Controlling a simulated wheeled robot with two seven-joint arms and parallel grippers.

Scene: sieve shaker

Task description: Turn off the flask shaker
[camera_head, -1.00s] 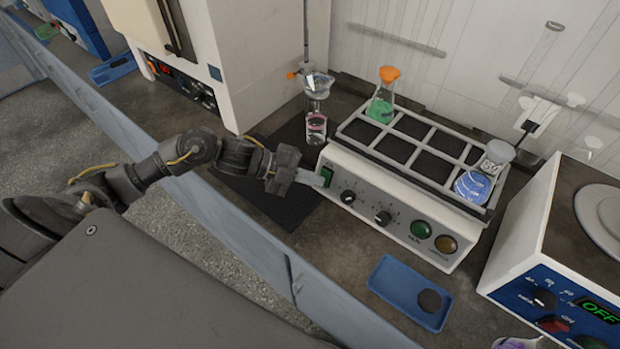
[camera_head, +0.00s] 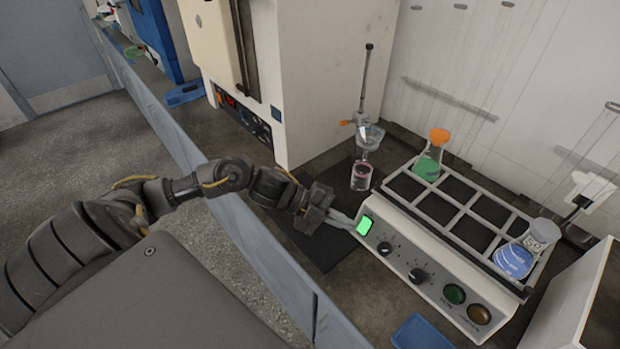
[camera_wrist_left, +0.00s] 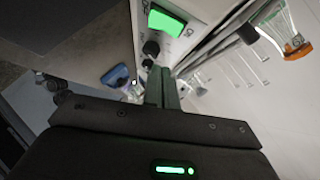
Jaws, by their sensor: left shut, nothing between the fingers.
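The flask shaker (camera_head: 440,255) is a white box with a grey rack on top. At the left end of its front panel is a rocker switch (camera_head: 365,225), glowing bright green. The switch also shows lit in the left wrist view (camera_wrist_left: 165,22). My left gripper (camera_head: 350,223) is shut and empty, its tips right beside the switch's left edge; I cannot tell whether they touch it. In the left wrist view, the shut fingers (camera_wrist_left: 162,88) point towards the panel's knobs. The rack holds a green-liquid flask (camera_head: 431,157) and a blue-liquid flask (camera_head: 520,255).
A glass funnel setup (camera_head: 365,150) stands behind the switch end. A blue tray (camera_head: 420,333) lies in front. A white machine (camera_head: 580,300) stands at the right.

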